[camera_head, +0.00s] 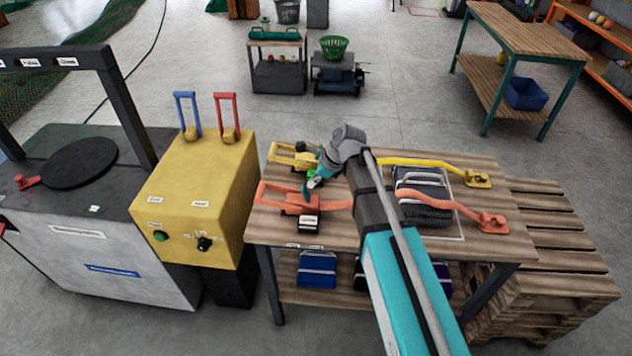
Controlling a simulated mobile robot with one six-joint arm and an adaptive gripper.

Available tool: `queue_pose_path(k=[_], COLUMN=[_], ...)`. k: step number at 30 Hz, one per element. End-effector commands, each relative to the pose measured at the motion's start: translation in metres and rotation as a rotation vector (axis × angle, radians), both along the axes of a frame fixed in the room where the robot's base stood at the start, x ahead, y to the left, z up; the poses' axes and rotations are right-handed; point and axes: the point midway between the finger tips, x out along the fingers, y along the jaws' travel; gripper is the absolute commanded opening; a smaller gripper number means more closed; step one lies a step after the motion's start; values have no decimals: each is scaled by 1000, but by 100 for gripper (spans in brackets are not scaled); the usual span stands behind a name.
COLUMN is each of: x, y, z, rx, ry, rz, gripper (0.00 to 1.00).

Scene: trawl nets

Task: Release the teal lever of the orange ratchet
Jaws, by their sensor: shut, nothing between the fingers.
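The orange ratchet (301,203) lies on the wooden table (275,228) near its front left, with an orange frame handle to the left and an orange strap running right. A small dark teal piece (306,193) shows at its back edge, probably the lever; its position is too small to tell. My gripper (315,182) points down and left just above the ratchet's back edge. It is shut and empty, and I cannot tell if it touches the lever. My wrist and arm hide the middle of the strap.
A yellow ratchet (293,156) with a yellow strap lies behind the orange one, close to my gripper. Strapped dark bundles (425,208) lie on the right of the table. A yellow box with blue and red levers (195,195) stands at the left. Wooden pallets (560,240) are at the right.

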Motion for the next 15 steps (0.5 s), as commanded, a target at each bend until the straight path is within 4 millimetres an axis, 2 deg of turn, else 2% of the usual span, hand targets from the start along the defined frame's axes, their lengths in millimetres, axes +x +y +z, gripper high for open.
queue_pose_path(k=[8,15], x=[0,0], y=[-2,-17], z=[1,8], rx=[0,0], ry=[0,0], rz=[0,-2], gripper=[0,0])
